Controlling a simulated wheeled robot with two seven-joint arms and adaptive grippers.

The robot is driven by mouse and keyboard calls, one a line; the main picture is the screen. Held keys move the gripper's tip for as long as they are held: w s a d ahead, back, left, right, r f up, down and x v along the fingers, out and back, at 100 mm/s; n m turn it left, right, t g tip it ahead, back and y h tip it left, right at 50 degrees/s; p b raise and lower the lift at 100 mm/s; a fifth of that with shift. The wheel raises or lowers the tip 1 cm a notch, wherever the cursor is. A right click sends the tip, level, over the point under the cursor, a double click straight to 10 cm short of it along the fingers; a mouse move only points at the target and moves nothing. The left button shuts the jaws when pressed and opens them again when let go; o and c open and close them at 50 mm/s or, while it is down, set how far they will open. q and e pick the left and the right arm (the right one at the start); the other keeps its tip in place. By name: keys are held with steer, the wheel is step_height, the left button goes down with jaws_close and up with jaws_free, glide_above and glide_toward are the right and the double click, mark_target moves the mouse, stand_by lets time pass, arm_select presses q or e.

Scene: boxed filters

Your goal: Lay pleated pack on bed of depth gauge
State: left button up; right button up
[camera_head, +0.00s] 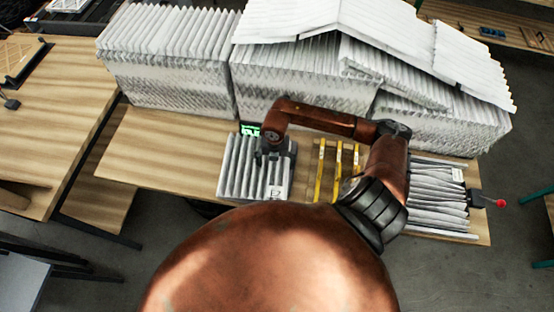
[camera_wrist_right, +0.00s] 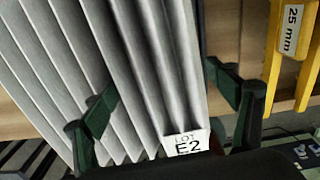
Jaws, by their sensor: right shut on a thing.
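A grey-white pleated pack (camera_head: 238,170) lies below my right gripper in the head view. In the right wrist view the pack (camera_wrist_right: 130,60) carries a label reading LOT E2. My right gripper (camera_head: 270,155) is shut on the pack; its dark green fingers (camera_wrist_right: 165,105) stand on either side of some of the pleats. A small green-lit display (camera_head: 250,129), seemingly the depth gauge's, shows just behind the pack. The gauge bed is hidden under the pack, and I cannot tell whether they touch. My left gripper is not in view.
Yellow bars (camera_head: 320,172), one marked 25 mm (camera_wrist_right: 291,30), stand right of the pack. More pleated filters (camera_head: 436,200) lie at the bench's right end by a red knob (camera_head: 501,203). Tall pleated stacks (camera_head: 170,75) fill the back. The bench (camera_head: 150,160) is bare at left.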

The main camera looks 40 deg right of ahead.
steer(key=shift+s+d+m, duration=0.2)
steer(key=shift+s+m, duration=0.2)
steer(key=shift+m, duration=0.1)
steer(key=shift+f, duration=0.15)
steer(key=shift+w+f+b, duration=0.1)
steer(key=shift+f+b, duration=0.35)
steer(key=shift+f, duration=0.15)
steer(key=shift+f+b, duration=0.55)
steer(key=shift+f, duration=0.3)
steer(key=shift+f+b, duration=0.3)
steer(key=shift+f, duration=0.1)
steer(key=shift+f+b, duration=0.4)
steer(key=shift+f, duration=0.3)
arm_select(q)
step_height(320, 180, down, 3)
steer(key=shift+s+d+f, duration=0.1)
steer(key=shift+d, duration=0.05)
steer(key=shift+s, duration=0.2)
